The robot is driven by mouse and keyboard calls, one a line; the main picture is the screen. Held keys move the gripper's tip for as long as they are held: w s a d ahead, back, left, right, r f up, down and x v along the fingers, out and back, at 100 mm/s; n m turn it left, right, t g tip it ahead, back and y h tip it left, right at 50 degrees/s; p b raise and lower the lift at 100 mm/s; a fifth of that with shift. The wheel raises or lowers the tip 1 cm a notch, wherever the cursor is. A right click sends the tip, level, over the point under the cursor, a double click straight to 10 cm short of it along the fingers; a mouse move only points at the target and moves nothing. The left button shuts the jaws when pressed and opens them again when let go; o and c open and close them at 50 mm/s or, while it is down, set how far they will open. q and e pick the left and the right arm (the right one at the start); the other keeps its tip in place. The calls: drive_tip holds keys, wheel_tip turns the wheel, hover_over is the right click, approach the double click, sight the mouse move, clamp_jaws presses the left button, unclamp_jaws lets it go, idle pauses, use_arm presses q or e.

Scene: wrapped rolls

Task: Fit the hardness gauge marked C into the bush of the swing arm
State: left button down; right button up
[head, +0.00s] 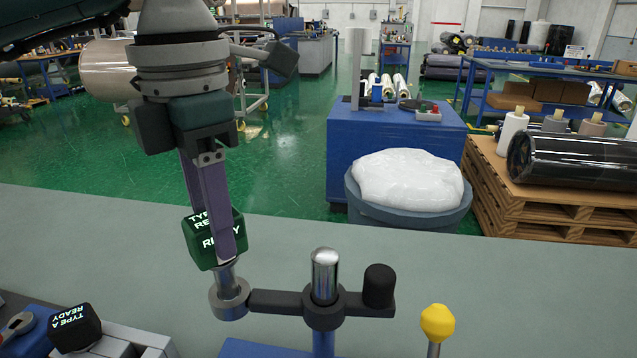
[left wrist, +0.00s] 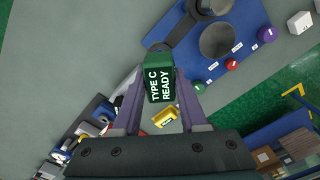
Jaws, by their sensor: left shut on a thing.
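The gauge marked C is a dark green block (head: 200,243) with a metal stem below it. "TYPE C READY" reads on it in the left wrist view (left wrist: 160,83). My left gripper (head: 221,246) is shut on the block, with a purple finger on each side. The bush (head: 230,303) is a grey ring at the left end of the dark swing arm (head: 275,302). The stem's lower end meets the bush's top opening; how deep it sits is hidden. The arm is carried on a post with a chrome top (head: 325,275). My right gripper is not in view.
A black knob (head: 379,285) stands at the swing arm's right end. A yellow knob (head: 437,322) is at front right. A black gauge marked TYPE A (head: 75,328) stands at front left. The grey bench top (head: 520,290) is clear at right.

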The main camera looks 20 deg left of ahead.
use_arm(q)
drive_tip(key=shift+f+b, duration=2.1)
drive_tip(key=shift+f, duration=0.35)
drive_tip(key=shift+c, duration=1.8)
unclamp_jaws()
drive_tip(key=shift+r, duration=0.1)
wheel_tip(320, 180, up, 10)
drive_tip(key=shift+f, duration=0.1)
